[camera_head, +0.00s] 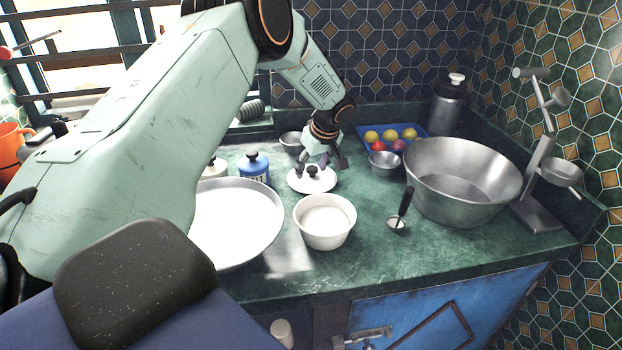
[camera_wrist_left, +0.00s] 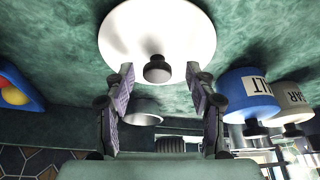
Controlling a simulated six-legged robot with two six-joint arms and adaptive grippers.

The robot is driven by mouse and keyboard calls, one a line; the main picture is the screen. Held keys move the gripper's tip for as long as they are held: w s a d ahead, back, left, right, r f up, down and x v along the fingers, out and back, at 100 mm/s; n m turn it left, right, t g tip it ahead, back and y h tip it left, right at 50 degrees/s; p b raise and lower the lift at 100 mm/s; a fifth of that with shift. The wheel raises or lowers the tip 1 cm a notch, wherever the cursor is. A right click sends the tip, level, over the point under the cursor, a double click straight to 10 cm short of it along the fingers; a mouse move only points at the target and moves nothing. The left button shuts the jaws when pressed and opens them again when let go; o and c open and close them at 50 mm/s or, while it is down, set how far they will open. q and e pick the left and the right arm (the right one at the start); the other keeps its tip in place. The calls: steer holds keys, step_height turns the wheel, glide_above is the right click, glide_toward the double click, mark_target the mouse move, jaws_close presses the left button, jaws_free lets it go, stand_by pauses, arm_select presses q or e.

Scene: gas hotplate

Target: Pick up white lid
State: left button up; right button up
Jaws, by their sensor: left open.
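The white lid (camera_head: 312,185) is a round disc with a dark knob, lying on the green counter behind the white bowl (camera_head: 325,222). It also shows in the left wrist view (camera_wrist_left: 190,42), with its knob (camera_wrist_left: 157,70) between and just beyond the fingertips. My left gripper (camera_head: 324,164) is right above the lid in the head view. In the left wrist view my left gripper (camera_wrist_left: 163,82) is open, one finger on each side of the knob line, with nothing held. I cannot tell whether the fingers touch the lid. My right gripper is not in view.
A blue salt jar (camera_head: 254,168) stands left of the lid, and a large plate (camera_head: 238,222) lies in front. A small metal bowl (camera_head: 384,163), a blue tray (camera_head: 392,131) of colored balls, a big metal basin (camera_head: 462,180) and a ladle (camera_head: 400,212) are to the right.

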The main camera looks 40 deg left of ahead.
arm_select(q)
steer(key=shift+d+r, duration=0.1)
steer(key=shift+d, duration=0.05)
steer(key=shift+c, duration=0.5)
steer(key=shift+w+d, duration=0.1)
steer(key=shift+w, duration=0.05)
steer(key=c, duration=0.3)
steer(key=shift+a, duration=0.2)
steer(key=c, duration=0.5)
steer(key=shift+d, duration=0.1)
jaws_close()
